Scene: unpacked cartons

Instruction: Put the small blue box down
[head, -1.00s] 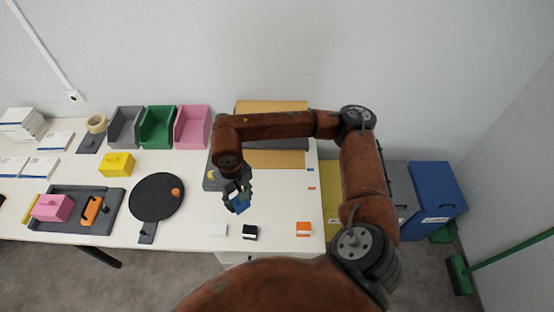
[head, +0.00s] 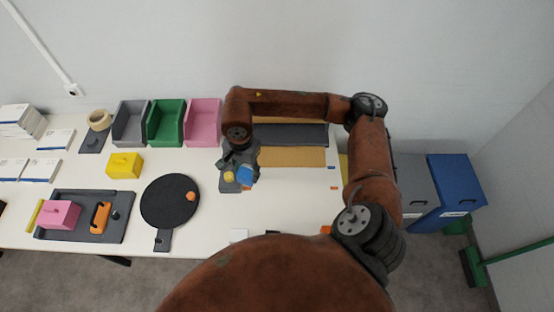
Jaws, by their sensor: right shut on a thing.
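The small blue box (head: 246,175) shows in the head view, held at the tip of my right gripper (head: 241,166). The gripper is shut on it, above the white table, near a grey plate with a yellow round piece (head: 229,176). I cannot tell how high the box is above the table. My own wrist hides part of the plate and of the grip. My left gripper is not in view.
A black round disc (head: 170,203) with an orange piece lies to the left. Grey (head: 131,124), green (head: 166,124) and pink (head: 203,122) bins stand at the back. A brown and dark carton (head: 291,157) lies behind my right arm.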

